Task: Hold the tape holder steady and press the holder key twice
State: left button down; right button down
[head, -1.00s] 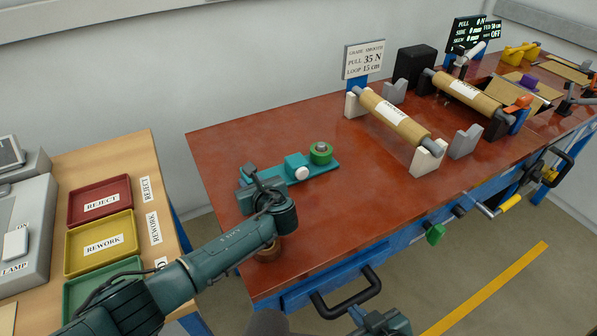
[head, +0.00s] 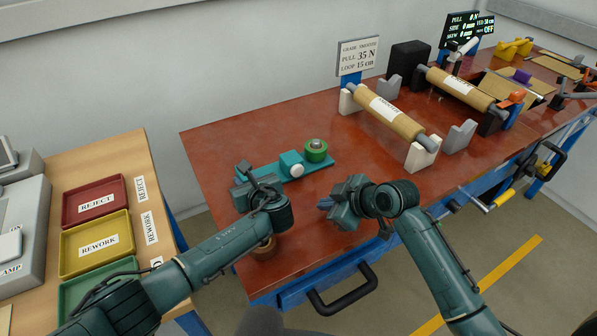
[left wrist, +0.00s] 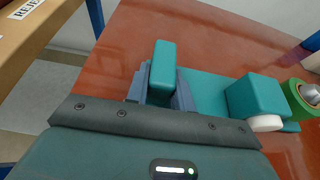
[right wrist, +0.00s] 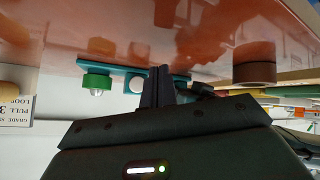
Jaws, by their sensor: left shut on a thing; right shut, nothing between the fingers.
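The teal tape holder (head: 291,160) lies on the red-brown bench. It carries a green tape roll (head: 316,151) at its right end and a round white key (head: 297,170) on the front of its block. My left gripper (head: 243,176) is shut on the upright teal post (left wrist: 163,65) at the holder's left end. My right gripper (head: 325,204) is shut and empty over the bench, in front and right of the key and apart from it. In the right wrist view, its fingers (right wrist: 158,88) appear beside the key (right wrist: 136,84).
A brown round object (head: 265,247) stands near the bench's front edge, partly behind my left arm. A large brown roll (head: 390,112) on grey and white supports and a sign (head: 358,56) stand farther right. Red and yellow trays (head: 95,201) sit on the side table.

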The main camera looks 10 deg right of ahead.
send_near(296, 177)
jog(key=shift+s+f+x, duration=0.15)
jog(key=shift+x, duration=0.7)
jog(key=shift+s+f+x, duration=0.1)
jog(key=shift+s+x, duration=0.05)
jog(key=shift+x, duration=0.7)
jog(key=shift+s+f+x, duration=0.15)
jog(key=shift+x, duration=0.65)
dwell(0.3)
jog(key=shift+w+a, duration=0.1)
jog(key=shift+w, duration=0.3)
jog(key=shift+w+a, duration=0.15)
jog(key=shift+w, duration=0.15)
dwell(1.1)
jog(key=shift+s+d, duration=0.3)
jog(key=shift+s, duration=0.4)
jog(key=shift+w+a, duration=0.15)
jog(key=shift+w, duration=0.25)
